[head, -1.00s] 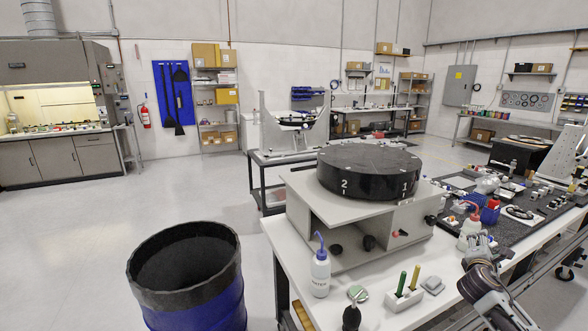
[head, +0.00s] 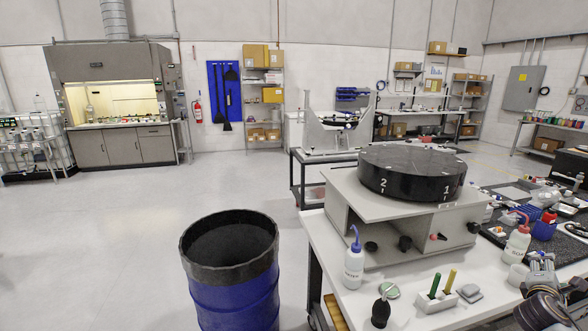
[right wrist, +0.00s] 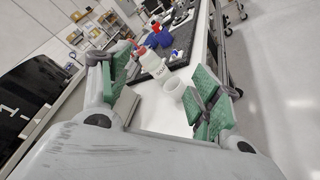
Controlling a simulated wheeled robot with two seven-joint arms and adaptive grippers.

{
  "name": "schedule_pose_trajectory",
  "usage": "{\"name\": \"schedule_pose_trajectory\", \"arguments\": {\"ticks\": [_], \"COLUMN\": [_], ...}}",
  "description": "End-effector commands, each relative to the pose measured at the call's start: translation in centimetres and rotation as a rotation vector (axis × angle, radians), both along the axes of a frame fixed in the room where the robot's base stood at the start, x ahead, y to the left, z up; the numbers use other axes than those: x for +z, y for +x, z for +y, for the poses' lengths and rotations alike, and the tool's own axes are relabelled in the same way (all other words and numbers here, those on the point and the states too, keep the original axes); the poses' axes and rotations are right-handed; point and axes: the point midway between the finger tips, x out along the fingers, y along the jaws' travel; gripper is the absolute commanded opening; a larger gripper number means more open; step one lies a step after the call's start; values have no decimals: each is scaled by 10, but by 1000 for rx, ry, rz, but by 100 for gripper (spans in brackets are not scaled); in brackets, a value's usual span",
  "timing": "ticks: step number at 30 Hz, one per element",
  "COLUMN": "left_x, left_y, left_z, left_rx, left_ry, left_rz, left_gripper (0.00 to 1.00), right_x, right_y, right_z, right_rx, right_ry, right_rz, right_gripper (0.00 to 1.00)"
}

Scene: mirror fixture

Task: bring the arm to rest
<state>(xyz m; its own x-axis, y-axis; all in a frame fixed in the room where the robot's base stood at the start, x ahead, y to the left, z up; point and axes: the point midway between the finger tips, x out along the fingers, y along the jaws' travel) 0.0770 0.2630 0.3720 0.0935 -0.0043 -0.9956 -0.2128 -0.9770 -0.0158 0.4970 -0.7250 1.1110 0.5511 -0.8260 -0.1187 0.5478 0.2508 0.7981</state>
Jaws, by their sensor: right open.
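My right gripper (head: 541,262) is at the lower right of the head view, near the right part of the white workbench (head: 318,232). In the right wrist view its green-padded fingers (right wrist: 160,92) are spread apart with nothing between them touching the pads. Beyond the fingers stand a white cup (right wrist: 174,88) and a white bottle with a red top (right wrist: 151,64). The bottle also shows in the head view (head: 517,243), just behind the gripper. My left gripper is not in view.
A grey fixture with a numbered black disc (head: 411,172) stands on the bench. A blue-capped wash bottle (head: 354,265), a holder with two sticks (head: 436,301) and a dark bulb (head: 381,312) are near the front edge. A blue barrel (head: 232,300) stands left of the bench. The floor farther left is clear.

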Motion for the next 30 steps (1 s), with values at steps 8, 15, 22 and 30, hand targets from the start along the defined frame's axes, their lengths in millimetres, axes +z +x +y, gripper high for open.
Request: {"name": "schedule_pose_trajectory", "arguments": {"ticks": [8, 15, 22, 30], "left_x": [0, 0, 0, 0], "left_y": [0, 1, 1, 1], "left_z": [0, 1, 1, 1], "left_rx": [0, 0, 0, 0], "left_ry": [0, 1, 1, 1], "left_rz": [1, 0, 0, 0], "left_gripper": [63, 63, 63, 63], "right_x": [1, 3, 6, -30], "right_y": [1, 8, 20, 32], "right_z": [1, 5, 14, 4], "right_rx": [-1, 24, 79, 119], "right_ry": [34, 81, 167, 359], "right_rz": [-56, -144, -265, -411], "right_gripper": [63, 63, 63, 63]}}
